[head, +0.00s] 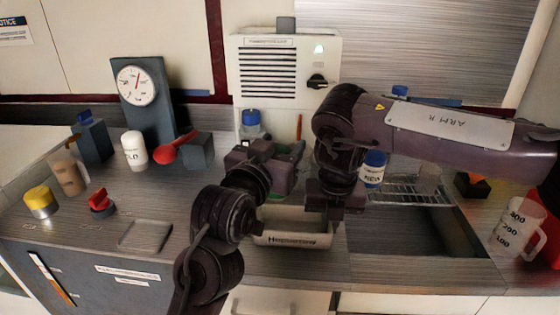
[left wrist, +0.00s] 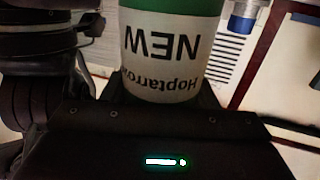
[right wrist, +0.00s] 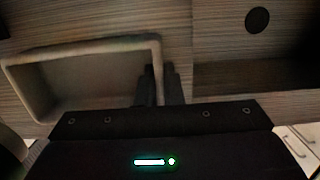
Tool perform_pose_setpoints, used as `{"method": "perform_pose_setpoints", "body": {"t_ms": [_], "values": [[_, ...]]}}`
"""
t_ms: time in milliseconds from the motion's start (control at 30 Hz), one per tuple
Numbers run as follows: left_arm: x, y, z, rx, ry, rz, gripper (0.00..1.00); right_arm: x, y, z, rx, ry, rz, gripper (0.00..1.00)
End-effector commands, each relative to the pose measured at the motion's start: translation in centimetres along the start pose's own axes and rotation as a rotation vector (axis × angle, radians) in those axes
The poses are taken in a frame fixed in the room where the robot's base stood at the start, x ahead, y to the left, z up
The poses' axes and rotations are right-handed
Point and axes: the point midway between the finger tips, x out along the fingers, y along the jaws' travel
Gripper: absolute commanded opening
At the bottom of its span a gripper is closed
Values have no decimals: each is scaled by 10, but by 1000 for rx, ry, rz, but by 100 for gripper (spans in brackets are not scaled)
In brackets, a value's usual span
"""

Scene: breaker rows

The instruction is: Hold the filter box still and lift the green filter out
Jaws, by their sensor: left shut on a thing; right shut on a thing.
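The filter box (head: 292,240) is an open, pale tray with a printed label, at the front middle of the counter. In the right wrist view (right wrist: 75,47) its visible inside looks empty. My right gripper (right wrist: 163,85) is shut on the box's right-hand wall. In the left wrist view the green filter (left wrist: 165,50) is a white cylinder with a green band and the label "NEW", upside down in that picture. My left gripper (head: 268,170) is shut on it, up behind the box in the head view.
A sink (head: 420,230) with a wire rack (head: 405,193) lies to the right. A white vented panel (head: 285,75) and a blue-capped jar (head: 250,124) stand behind. A blue-lidded jar (head: 373,168) is close to my right arm. A shallow square tray (head: 146,236) lies left.

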Motion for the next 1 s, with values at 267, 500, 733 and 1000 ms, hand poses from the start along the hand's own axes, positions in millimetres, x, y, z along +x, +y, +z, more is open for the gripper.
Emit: {"method": "perform_pose_setpoints", "body": {"t_ms": [267, 500, 733, 1000], "values": [[0, 0, -2, 0, 3, 0, 21, 0, 0, 0, 0, 0, 0, 12], [0, 0, -2, 0, 3, 0, 21, 0, 0, 0, 0, 0, 0, 32], [0, 0, -2, 0, 3, 0, 21, -3, 0, 0, 0, -1, 0, 32], [0, 0, -2, 0, 3, 0, 21, -46, 0, 2, -1, -7, -1, 32]]}}
